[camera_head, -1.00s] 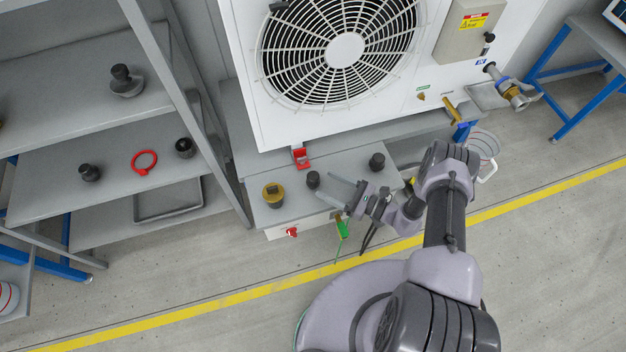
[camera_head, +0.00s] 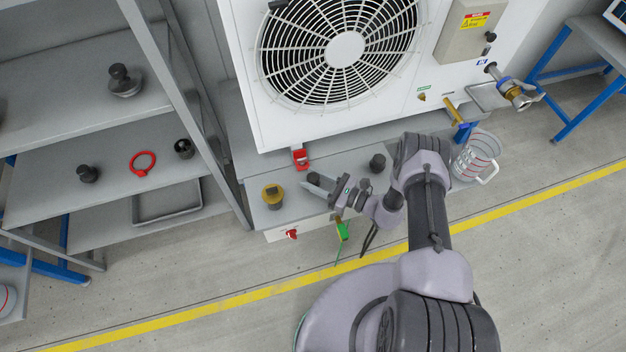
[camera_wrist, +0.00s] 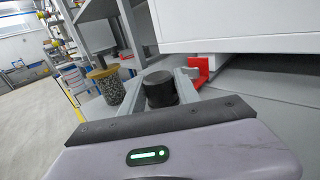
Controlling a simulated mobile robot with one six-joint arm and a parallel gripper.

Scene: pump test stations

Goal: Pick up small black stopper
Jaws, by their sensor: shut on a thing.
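The small black stopper (camera_head: 314,180) stands on the grey bench top below the fan unit. In the wrist view the stopper (camera_wrist: 159,89) sits between the two fingers, upright, its dark round top showing. My gripper (camera_head: 315,183) is shut on it, with one finger on each side. The stopper's lower part is partly hidden by the gripper body in the wrist view. I cannot tell whether it touches the bench.
A yellow-topped jar (camera_head: 273,196) stands just left of the gripper. A second black stopper (camera_head: 377,162) is to the right. A red clip (camera_head: 300,159) sits behind. The white fan unit (camera_head: 262,118) rises behind the bench. Shelves with black parts stand left.

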